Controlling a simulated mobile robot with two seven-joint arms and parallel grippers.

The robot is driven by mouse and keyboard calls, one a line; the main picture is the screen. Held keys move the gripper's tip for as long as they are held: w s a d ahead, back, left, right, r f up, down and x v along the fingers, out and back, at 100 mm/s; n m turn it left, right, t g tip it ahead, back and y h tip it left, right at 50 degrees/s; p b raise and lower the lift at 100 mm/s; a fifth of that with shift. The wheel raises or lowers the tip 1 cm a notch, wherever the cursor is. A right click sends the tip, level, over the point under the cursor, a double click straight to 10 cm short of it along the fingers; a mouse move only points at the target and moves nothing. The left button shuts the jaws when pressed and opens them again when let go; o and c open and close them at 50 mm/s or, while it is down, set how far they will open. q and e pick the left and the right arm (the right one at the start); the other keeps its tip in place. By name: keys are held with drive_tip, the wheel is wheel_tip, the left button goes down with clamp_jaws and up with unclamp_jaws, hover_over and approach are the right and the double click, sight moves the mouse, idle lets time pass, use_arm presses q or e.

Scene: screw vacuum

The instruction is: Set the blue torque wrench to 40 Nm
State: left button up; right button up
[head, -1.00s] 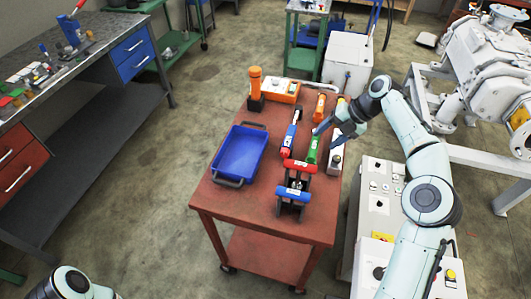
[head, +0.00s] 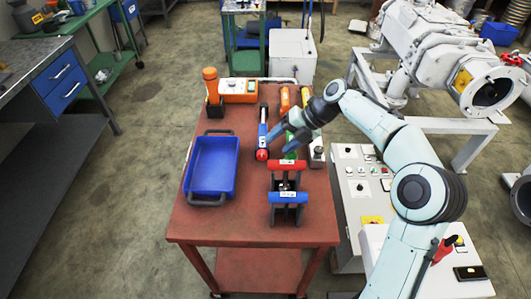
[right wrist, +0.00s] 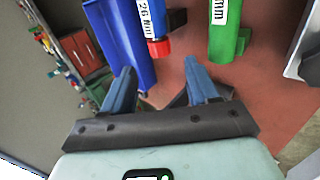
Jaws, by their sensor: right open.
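The blue torque wrench (head: 263,132) lies lengthwise on the red cart, its red end towards me. In the right wrist view its blue handle (right wrist: 150,12) carries a white label that seems to read 26 Nm, above the red end (right wrist: 159,48). My right gripper (head: 281,141) is open and empty, just right of the wrench's near end in the head view. In the right wrist view its fingertips (right wrist: 159,70) point towards the red end, with a gap between. My left gripper is not in view.
A green-handled tool (right wrist: 228,35) lies right of the wrench, partly hidden by my gripper in the head view. A blue tray (head: 211,188) is on the left. A black stand with red and blue handles (head: 288,197) stands in front. The cart top's front left (head: 205,225) is clear.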

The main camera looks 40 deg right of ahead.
sight(265, 153)
drive_tip(key=b+x, duration=0.1)
drive_tip(key=x, duration=0.5)
drive_tip(key=shift+w+a+f, duration=0.15)
drive_tip(key=shift+f, duration=0.05)
drive_tip(key=c, duration=1)
drive_tip(key=shift+c, duration=0.2)
drive_tip(key=shift+r, duration=0.1)
